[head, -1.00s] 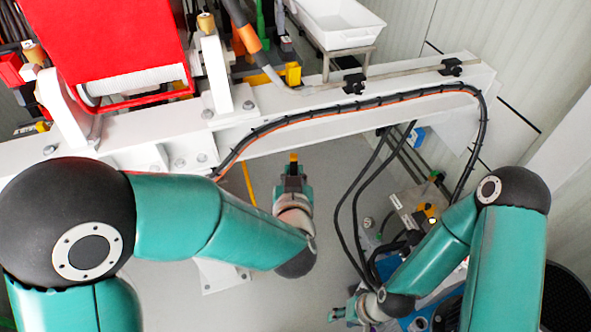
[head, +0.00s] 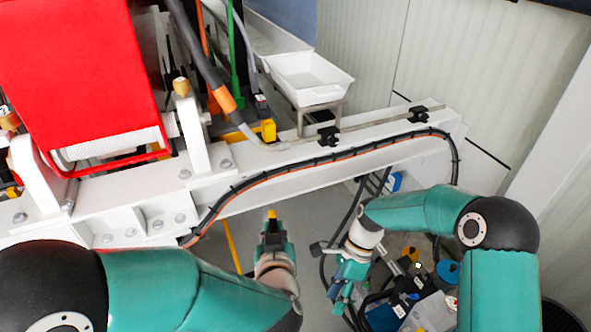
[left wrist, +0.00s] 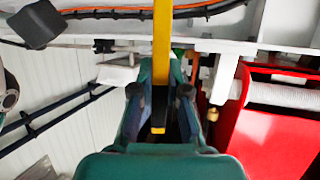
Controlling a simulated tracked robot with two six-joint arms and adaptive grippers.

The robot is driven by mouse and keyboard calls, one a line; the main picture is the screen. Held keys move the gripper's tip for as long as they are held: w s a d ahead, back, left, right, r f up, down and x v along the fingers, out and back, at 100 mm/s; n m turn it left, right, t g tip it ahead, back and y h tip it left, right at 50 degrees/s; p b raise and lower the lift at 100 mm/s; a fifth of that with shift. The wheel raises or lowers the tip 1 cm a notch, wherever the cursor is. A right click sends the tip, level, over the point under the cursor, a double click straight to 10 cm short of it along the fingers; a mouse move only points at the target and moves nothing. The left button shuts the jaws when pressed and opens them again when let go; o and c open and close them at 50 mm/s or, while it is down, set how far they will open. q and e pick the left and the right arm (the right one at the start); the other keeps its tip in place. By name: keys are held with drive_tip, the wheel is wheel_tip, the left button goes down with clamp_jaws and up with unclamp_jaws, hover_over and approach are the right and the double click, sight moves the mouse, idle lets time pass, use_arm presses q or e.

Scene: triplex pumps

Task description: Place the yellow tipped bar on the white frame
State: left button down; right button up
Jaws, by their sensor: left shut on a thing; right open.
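The white frame (head: 310,170) is a long beam running across the head view, with black clamps (head: 327,137) on top. My left gripper (head: 272,228) is below and in front of the beam in the picture, shut on the yellow tipped bar (head: 271,214). In the head view only its short yellow end shows. In the left wrist view the bar (left wrist: 162,45) is yellow with a black section between the fingers (left wrist: 160,100), and it crosses in front of the frame (left wrist: 220,46). My right gripper (head: 340,292) is open and empty, apart from the bar.
A black hose with an orange line runs along the beam (head: 300,160). A red cover (head: 80,70) stands at left, and a white tray (head: 308,78) stands behind the beam. Pump parts and cables (head: 400,300) crowd the lower right. Grey floor lies between the arms.

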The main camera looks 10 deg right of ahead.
drive_tip(key=w+a+r+m, duration=0.1)
drive_tip(key=w+r, duration=0.4)
drive_tip(key=r, duration=0.5)
wheel_tip(320, 180, up, 23)
drive_tip(key=n+t, duration=0.1)
drive_tip(key=t, duration=0.4)
hover_over(273, 213)
drive_tip(key=d, duration=0.4)
drive_tip(key=x, duration=1.2)
drive_tip(key=shift+s, duration=0.15)
clamp_jaws()
use_arm(q)
drive_tip(key=c, duration=1.1)
unclamp_jaws()
use_arm(e)
drive_tip(key=shift+r, duration=0.1)
